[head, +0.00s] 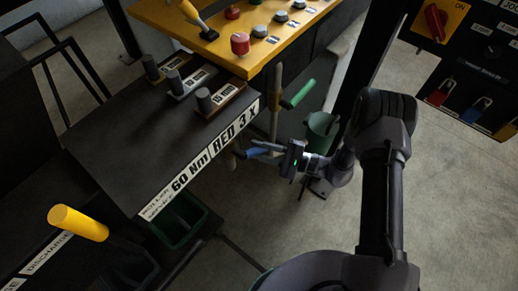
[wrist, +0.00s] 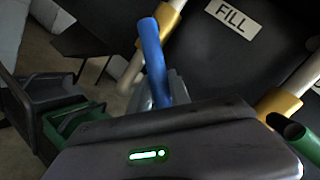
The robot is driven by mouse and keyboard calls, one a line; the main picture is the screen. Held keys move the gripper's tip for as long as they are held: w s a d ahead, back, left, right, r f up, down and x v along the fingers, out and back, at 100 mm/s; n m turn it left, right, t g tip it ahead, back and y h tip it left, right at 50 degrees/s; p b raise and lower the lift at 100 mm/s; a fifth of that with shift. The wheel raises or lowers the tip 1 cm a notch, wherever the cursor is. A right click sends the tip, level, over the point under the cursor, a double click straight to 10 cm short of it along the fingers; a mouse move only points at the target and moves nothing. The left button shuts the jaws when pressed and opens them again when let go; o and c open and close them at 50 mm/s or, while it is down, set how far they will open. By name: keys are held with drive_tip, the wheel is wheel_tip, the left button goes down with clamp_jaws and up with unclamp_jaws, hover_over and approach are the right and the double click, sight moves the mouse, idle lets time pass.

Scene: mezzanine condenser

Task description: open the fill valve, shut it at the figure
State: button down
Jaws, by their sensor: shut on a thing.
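The fill valve's blue lever (wrist: 155,62) rises from behind my gripper body in the wrist view, close to a pipe with a brass-coloured fitting. A white FILL label (wrist: 230,18) is on the dark panel beside it. In the head view the blue lever (head: 256,154) lies below the front edge of the dark bench. My gripper (head: 268,150) reaches it from the right and is shut on it. The fingertips are mostly hidden in the wrist view by the gripper body. I cannot tell the valve's exact opening. I see no readable fill figure.
A green lever (head: 299,94) sits above and right on a neighbouring pipe; its end (wrist: 295,140) is close to my gripper in the wrist view. A dark bench (head: 130,135) with several short posts and a yellow control panel (head: 222,45) overhang. A green bucket (head: 322,130) stands behind my wrist.

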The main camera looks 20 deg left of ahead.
drive_tip(key=c, duration=1.2)
unclamp_jaws()
drive_tip(key=shift+d, duration=0.1)
drive_tip(key=d+f, duration=0.2)
drive_tip(key=d, duration=1.5)
drive_tip(key=shift+w+p, duration=0.25)
drive_tip(key=shift+p, duration=0.1)
